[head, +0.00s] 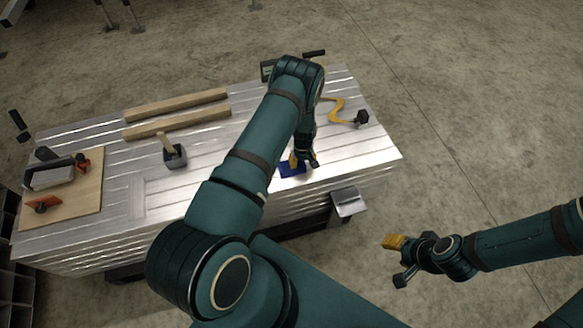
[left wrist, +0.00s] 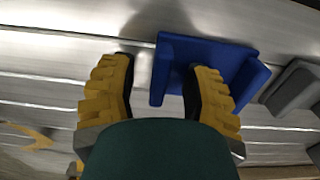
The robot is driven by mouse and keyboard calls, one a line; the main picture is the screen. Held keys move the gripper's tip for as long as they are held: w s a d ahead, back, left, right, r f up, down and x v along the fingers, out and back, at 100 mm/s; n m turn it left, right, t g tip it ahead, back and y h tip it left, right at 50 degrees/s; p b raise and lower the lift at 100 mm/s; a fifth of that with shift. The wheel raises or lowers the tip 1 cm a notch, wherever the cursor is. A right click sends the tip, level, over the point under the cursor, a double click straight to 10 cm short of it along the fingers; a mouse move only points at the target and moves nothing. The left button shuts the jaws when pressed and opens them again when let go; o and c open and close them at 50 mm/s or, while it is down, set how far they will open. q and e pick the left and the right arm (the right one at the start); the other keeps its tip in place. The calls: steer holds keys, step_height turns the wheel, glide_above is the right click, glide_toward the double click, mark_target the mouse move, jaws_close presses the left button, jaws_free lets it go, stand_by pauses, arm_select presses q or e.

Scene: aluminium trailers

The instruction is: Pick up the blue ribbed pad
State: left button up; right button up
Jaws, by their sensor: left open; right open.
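The blue ribbed pad (head: 291,170) lies on the silver slatted bench top near its front edge, partly hidden by my left gripper. In the left wrist view the blue pad (left wrist: 172,62) shows as a flat blue piece with raised edges. My left gripper (head: 304,161) is open just above it, and its yellow ribbed fingers (left wrist: 160,75) show in the wrist view. One finger is left of the pad and the other overlaps its middle; I cannot tell whether they touch it. My right gripper (head: 398,260) is open and empty, out over the floor.
On the bench are two wooden bars (head: 178,113), a brush-like tool in a dark holder (head: 174,156), a yellow curved tool (head: 337,108) and a wooden board (head: 80,192) with tools. A grey block (left wrist: 292,88) sits right of the pad. The right floor is clear.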

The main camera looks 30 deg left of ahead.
arm_select(q)
steer(key=shift+o, duration=0.2)
steer(key=shift+f, duration=0.15)
jaws_close()
